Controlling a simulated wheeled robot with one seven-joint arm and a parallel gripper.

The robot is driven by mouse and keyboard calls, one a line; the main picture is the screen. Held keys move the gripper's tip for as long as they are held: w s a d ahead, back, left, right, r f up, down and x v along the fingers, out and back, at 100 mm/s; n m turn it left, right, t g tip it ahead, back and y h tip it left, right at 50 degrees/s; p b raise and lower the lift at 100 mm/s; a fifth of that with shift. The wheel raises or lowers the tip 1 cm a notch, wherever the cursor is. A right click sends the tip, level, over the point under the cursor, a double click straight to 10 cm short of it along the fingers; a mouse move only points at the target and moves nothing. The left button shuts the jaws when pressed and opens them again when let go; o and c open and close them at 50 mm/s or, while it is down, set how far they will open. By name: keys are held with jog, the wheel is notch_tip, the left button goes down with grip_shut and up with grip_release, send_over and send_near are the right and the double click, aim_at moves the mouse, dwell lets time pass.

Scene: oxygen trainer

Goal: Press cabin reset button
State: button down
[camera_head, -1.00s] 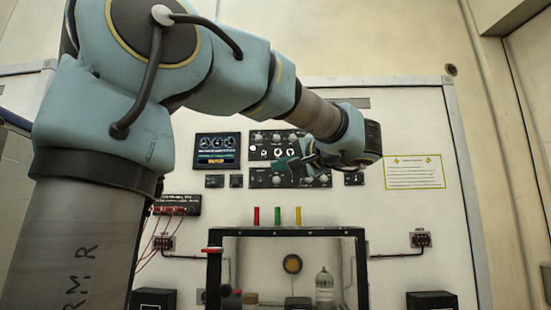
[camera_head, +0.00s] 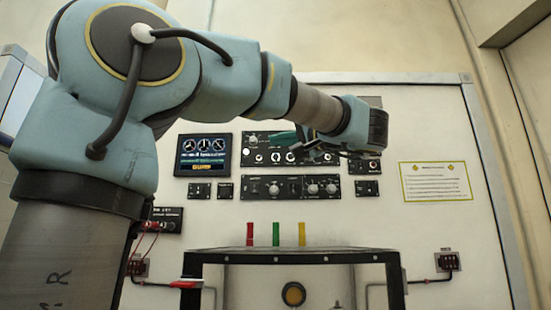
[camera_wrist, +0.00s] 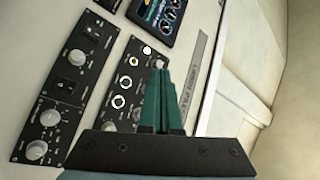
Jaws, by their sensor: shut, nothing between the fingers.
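A black upper control panel (camera_head: 262,157) on the white wall carries a row of round white-ringed controls and knobs. It shows sideways in the wrist view (camera_wrist: 127,66), with lit-looking round controls (camera_wrist: 125,82). I cannot read the labels, so I cannot tell which control is the cabin reset button. My gripper (camera_head: 284,137) is in front of this panel's upper right part, hiding some of it. In the wrist view its green fingers (camera_wrist: 159,78) are together, empty, and overlap the panel's edge. I cannot tell whether the tips touch it.
A lower knob panel (camera_head: 290,188) sits below, with small switch plates beside it. A display screen (camera_head: 203,153) is at left. A black-framed stand (camera_head: 340,256) with red, green and yellow upright pieces (camera_head: 276,234) stands below the panels.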

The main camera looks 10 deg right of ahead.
aim_at(276, 157)
jog(key=shift+w+d+p, duration=0.25)
jog(key=shift+w+p, duration=0.4)
jog(key=shift+w, duration=0.75)
jog(key=shift+w+d+p, duration=0.3)
jog(key=shift+w+p, duration=0.35)
jog(key=shift+w, duration=0.8)
jog(key=shift+w+d+p, duration=0.25)
jog(key=shift+w+p, duration=0.4)
jog(key=shift+w, duration=0.75)
jog(key=shift+w+b, duration=0.35)
jog(key=shift+w, duration=0.1)
jog(key=shift+w+d, duration=0.15)
jog(key=shift+w, duration=0.25)
jog(key=shift+s+b, duration=0.1)
jog(key=shift+b, duration=0.2)
jog(key=shift+s+f+b, duration=0.15)
jog(key=shift+s+b, duration=0.15)
jog(key=shift+b, duration=0.15)
jog(key=shift+s+b, duration=0.3)
jog(key=shift+s, duration=0.1)
